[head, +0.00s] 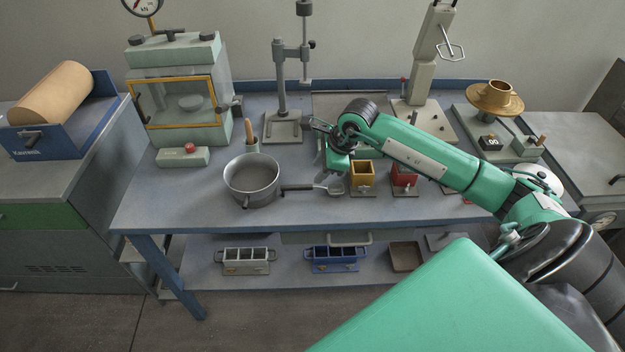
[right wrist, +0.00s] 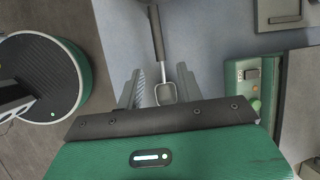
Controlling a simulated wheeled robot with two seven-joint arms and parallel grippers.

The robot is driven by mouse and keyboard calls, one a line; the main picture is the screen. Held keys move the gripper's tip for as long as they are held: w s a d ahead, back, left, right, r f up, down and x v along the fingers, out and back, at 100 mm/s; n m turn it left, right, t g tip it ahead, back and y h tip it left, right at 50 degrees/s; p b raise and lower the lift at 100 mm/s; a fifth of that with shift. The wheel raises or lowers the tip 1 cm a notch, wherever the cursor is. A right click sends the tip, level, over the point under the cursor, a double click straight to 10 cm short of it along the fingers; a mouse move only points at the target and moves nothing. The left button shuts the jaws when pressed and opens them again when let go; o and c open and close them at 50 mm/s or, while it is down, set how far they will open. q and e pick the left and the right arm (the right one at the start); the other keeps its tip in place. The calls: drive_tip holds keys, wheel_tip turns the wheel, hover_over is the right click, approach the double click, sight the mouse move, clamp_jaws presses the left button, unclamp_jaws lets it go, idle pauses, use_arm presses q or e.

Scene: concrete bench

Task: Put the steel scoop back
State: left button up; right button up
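The steel scoop (head: 333,188) lies on the blue-grey bench, just right of a steel pot (head: 252,190). Its dark handle points left toward the pot and its metal bowl points right. In the right wrist view the scoop (right wrist: 165,93) shows its bowl end between my fingers, with the handle running away at the top. My right gripper (head: 324,168) reaches down over the bowl end from above. In the wrist view its two fingers (right wrist: 161,88) stand apart, with gaps beside the scoop. My left gripper is out of view.
A yellow bin (head: 362,181) and a red bin (head: 403,181) stand right of the scoop. A grey stand (head: 283,125) and a press with a yellow-framed window (head: 180,100) stand behind. A grey rack (head: 245,262) and a blue rack (head: 333,259) are on the lower shelf.

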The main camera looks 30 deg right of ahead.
drive_tip(key=shift+v, duration=1.8)
